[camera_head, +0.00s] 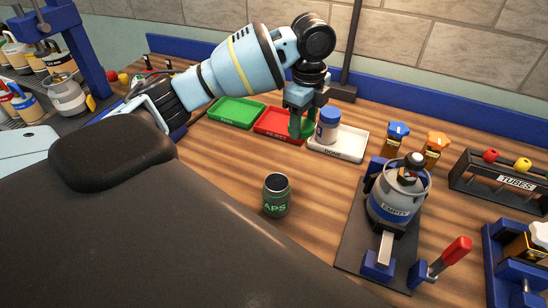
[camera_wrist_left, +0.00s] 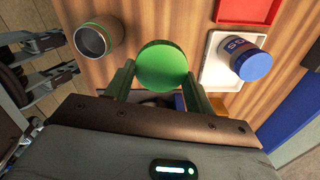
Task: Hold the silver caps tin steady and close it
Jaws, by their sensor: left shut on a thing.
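An open green tin (camera_head: 276,195) stands upright on the wooden bench, with letters "APS" showing on its side. In the left wrist view the open tin (camera_wrist_left: 98,38) shows a dark inside and a pale silvery rim. My left gripper (camera_head: 301,124) is shut on a round green lid (camera_wrist_left: 162,65), held between its two fingers. The lid is apart from the tin, behind it and to its right in the head view, near the trays. My right gripper is not in view, and nothing holds the tin.
A blue-capped jar (camera_head: 328,126) stands on the white tray (camera_head: 351,149), close to the lid. Red (camera_head: 275,121) and green (camera_head: 236,110) trays lie left of it. A grey canister (camera_head: 396,196) stands in a fixture at right. Bench around the tin is clear.

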